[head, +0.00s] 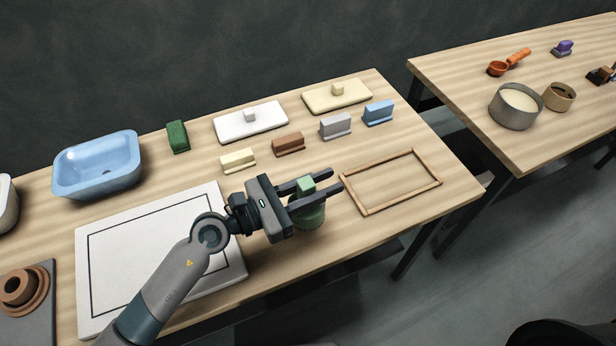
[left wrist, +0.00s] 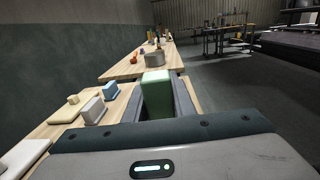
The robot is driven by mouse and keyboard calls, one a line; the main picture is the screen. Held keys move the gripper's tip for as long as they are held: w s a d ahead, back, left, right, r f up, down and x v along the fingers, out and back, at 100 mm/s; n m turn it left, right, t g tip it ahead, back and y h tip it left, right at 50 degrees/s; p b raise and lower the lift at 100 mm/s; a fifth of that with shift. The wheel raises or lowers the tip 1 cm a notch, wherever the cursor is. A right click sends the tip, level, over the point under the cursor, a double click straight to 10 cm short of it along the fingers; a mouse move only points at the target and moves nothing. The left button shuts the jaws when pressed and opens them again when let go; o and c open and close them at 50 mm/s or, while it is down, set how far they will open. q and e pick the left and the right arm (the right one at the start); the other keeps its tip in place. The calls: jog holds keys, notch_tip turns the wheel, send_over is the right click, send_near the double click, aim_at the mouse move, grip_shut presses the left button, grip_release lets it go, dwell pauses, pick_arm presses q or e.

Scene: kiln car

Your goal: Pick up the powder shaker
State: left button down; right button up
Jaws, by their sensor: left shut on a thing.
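The powder shaker (head: 308,217) appears to be the green piece with a wider round lower part and a narrower block-like top. It is near the front edge of the table, left of the wooden frame. My left gripper (head: 324,184) reaches in from the left and is shut on its upper part, one finger on each side. In the left wrist view the green top (left wrist: 156,94) stands upright between the fingers. The gripper hides part of the shaker, and I cannot tell whether its base touches the table. My right gripper is not in view.
A thin wooden frame (head: 389,210) lies close on the right. A white board (head: 140,222) lies left under my arm. Behind are several coloured blocks, two lidded slabs and a blue basin (head: 97,186). A second table (head: 450,80) stands right across a gap.

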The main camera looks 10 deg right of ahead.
pick_arm(q)
jog(key=s+d+r, duration=0.3)
jog(key=s+d, duration=0.1)
jog(key=shift+s+r+p, duration=0.25)
jog(key=shift+r+p, duration=0.1)
jog(key=shift+p, duration=0.05)
dwell(0.4)
